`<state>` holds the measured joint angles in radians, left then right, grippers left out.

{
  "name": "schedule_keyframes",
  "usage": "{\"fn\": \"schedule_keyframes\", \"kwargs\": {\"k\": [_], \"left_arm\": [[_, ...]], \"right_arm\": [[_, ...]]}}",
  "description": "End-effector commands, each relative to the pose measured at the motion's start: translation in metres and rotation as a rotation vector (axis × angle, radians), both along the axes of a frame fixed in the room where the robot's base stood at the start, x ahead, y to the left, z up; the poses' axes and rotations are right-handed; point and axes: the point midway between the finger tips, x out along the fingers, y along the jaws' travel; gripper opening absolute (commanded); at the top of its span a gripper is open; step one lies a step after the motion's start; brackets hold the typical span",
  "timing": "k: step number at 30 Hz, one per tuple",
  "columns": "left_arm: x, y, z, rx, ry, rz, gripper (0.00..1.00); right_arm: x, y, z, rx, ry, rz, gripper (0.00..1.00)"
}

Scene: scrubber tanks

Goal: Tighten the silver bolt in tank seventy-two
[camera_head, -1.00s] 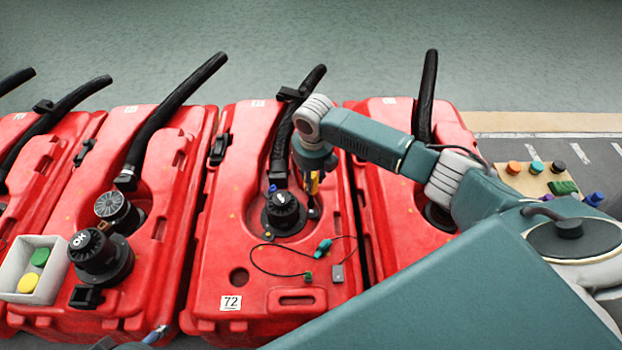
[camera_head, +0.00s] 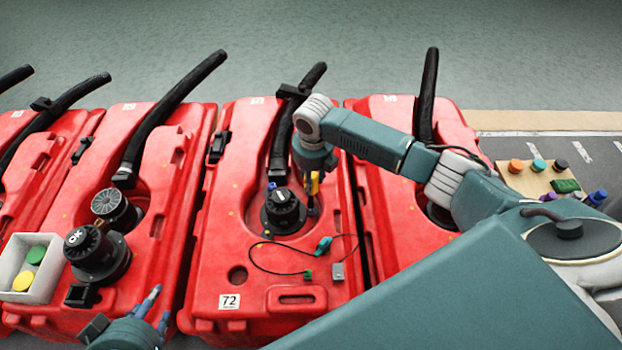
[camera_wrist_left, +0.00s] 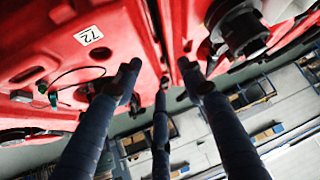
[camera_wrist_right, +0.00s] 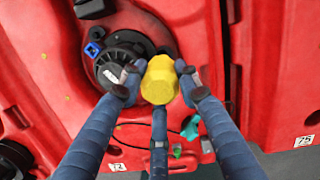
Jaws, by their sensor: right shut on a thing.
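Tank seventy-two (camera_head: 215,270) is the red tank in the middle of the head view, with its 72 label at the front. My right gripper (camera_head: 314,187) is over it, just right of the black cap (camera_head: 282,212). In the right wrist view it is shut on a yellow six-sided tool handle (camera_wrist_right: 160,82), beside the black cap (camera_wrist_right: 122,65). The tool's dark shaft points down at the tank. I cannot make out the silver bolt; the tool and fingers may cover it. My left gripper (camera_head: 156,312) is at the lower left, open and empty; its spread fingers show in the left wrist view (camera_wrist_left: 158,88).
A thin black cable with a green connector (camera_head: 323,245) lies on tank seventy-two. The neighbouring left tank has black caps (camera_head: 96,254) and a white box (camera_head: 14,262) with green and yellow pieces. Coloured caps stand on a board (camera_head: 525,180) at right. Black hoses rise behind.

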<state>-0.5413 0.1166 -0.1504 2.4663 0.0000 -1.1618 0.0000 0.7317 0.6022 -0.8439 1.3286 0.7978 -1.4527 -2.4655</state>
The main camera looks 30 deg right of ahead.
Motion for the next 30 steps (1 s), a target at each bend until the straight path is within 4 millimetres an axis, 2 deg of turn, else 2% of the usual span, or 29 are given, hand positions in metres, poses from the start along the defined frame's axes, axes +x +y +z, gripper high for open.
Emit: {"fn": "schedule_keyframes", "kwargs": {"k": [7, 15, 20, 27, 30], "left_arm": [[-0.007, 0.002, -0.003, 0.007, 0.030, 0.003, 0.40], [-0.042, 0.014, -0.022, 0.041, 0.187, 0.015, 0.40], [-0.052, 0.017, -0.026, 0.049, 0.228, 0.018, 0.40], [-0.088, 0.028, -0.036, 0.077, 0.365, 0.030, 0.40], [-0.096, 0.030, -0.039, 0.083, 0.398, 0.032, 0.40]], "right_arm": [[0.001, 0.000, 0.002, 0.001, -0.002, 0.000, 0.00], [0.001, 0.000, 0.002, 0.000, -0.003, 0.000, 0.00], [0.001, 0.000, 0.002, 0.001, -0.002, 0.000, 0.00], [0.001, 0.000, 0.002, 0.000, -0.002, 0.000, 0.00], [0.001, 0.000, 0.001, 0.001, -0.002, 0.000, 0.00]]}}
